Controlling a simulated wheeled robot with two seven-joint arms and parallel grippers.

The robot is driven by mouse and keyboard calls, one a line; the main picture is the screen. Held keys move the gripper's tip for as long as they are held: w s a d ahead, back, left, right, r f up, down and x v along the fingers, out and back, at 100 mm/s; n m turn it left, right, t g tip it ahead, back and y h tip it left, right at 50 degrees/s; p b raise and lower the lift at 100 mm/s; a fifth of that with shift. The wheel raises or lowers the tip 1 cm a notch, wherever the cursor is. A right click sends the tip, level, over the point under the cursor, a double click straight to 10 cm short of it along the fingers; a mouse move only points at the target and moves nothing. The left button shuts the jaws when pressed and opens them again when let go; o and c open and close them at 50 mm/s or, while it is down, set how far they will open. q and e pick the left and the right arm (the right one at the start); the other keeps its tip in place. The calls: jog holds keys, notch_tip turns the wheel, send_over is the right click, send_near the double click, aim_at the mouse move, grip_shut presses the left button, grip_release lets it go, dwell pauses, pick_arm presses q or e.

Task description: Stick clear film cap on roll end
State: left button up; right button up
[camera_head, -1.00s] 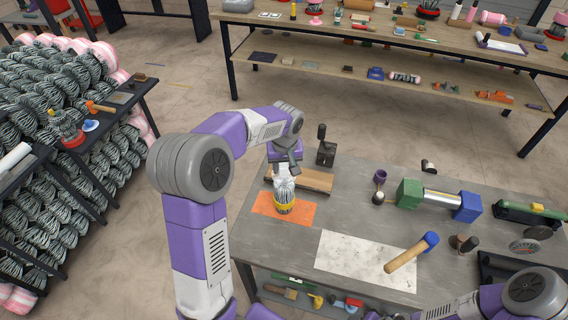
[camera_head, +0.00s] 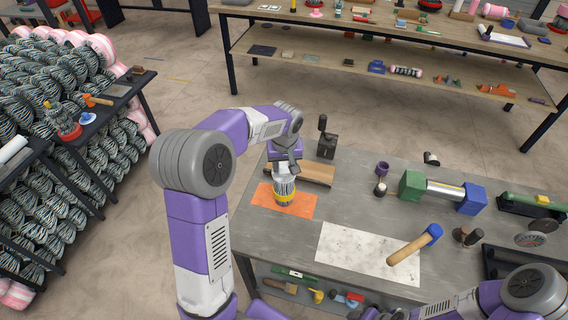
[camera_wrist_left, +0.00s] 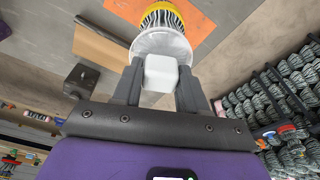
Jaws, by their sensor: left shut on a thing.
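A striped roll (camera_head: 285,187) with a yellow band stands over an orange mat (camera_head: 304,205) on the grey workbench. My left gripper (camera_head: 286,170) points down directly above the roll. In the left wrist view, the gripper (camera_wrist_left: 160,70) is shut on the white block-shaped grip of a clear film cap (camera_wrist_left: 160,44). The cap's dish faces the roll (camera_wrist_left: 163,12) and overlaps its end in that view. The gripper hides most of the cap in the head view. I cannot tell whether the roll's base touches the mat. My right gripper is out of view.
A brown board (camera_head: 310,173) and a dark lever tool (camera_head: 326,140) are close behind the roll. A white marbled sheet (camera_head: 365,250) and a blue-headed mallet (camera_head: 428,238) lie to the right. A green-and-blue-ended fixture (camera_head: 442,190) is farther right.

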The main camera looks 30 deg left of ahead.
aim_at(284, 166)
pick_arm(q)
jog(key=shift+f, duration=0.15)
jog(key=o, duration=1.1)
jog(key=r, duration=0.5)
jog(key=s+r, duration=0.1)
jog(key=r, duration=0.1)
jog(key=shift+d+r+p, duration=0.3)
jog(key=shift+d+p, duration=0.05)
jog(key=shift+p, duration=0.05)
